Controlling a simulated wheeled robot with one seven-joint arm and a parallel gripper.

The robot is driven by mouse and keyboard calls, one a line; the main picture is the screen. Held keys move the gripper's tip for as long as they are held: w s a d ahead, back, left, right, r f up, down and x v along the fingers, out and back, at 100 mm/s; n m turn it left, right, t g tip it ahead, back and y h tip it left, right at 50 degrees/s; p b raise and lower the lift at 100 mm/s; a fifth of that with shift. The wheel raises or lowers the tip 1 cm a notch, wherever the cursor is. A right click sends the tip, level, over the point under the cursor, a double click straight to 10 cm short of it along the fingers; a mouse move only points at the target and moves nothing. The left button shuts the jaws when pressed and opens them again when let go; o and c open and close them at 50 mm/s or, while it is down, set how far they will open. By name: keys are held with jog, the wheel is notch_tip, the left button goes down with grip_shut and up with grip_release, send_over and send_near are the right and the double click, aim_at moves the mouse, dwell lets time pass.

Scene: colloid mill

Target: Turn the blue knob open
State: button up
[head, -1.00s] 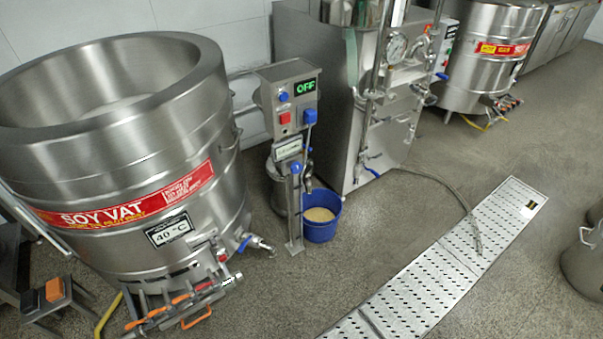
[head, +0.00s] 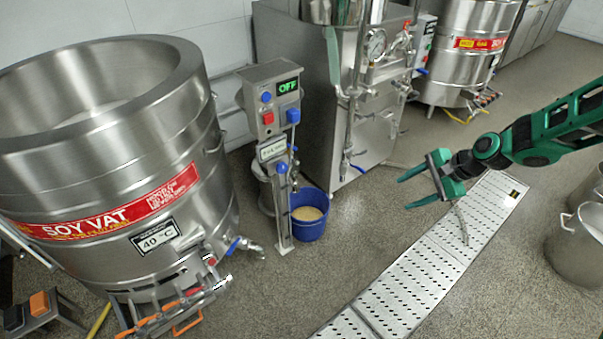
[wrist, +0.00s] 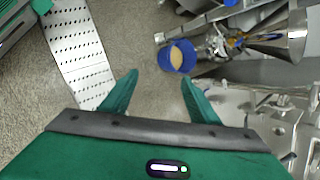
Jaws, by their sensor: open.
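Several blue knobs show on the grey control post in the head view: a round one (head: 266,97) at the panel's upper left, a larger one (head: 293,115) at its right edge, and one (head: 282,168) lower on the stand. I cannot tell which is the task's knob. The panel display (head: 288,86) reads OFF. My gripper (head: 402,193) is open and empty, to the right of the post and clear of it, with its fingers pointing left. In the wrist view my gripper (wrist: 160,77) has its fingers spread, with nothing between them.
A blue bucket (head: 309,226) with pale contents stands at the post's foot; it also shows in the wrist view (wrist: 177,57). The soy vat (head: 95,185) is left, a steel machine (head: 300,75) behind. A perforated drain cover (head: 425,275) crosses the open floor.

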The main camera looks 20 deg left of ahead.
jog(key=w+a+f+m+y, duration=0.1)
jog(key=a+f+m+y, duration=0.3)
jog(key=a, duration=0.8)
jog(key=m+t+y, duration=0.6)
jog(key=m+t, duration=0.1)
jog(key=m, duration=1.1)
send_near(284, 169)
jog(key=x, duration=0.8)
jog(key=shift+a, duration=0.1)
jog(key=c, duration=1.1)
jog(key=shift+o, duration=0.2)
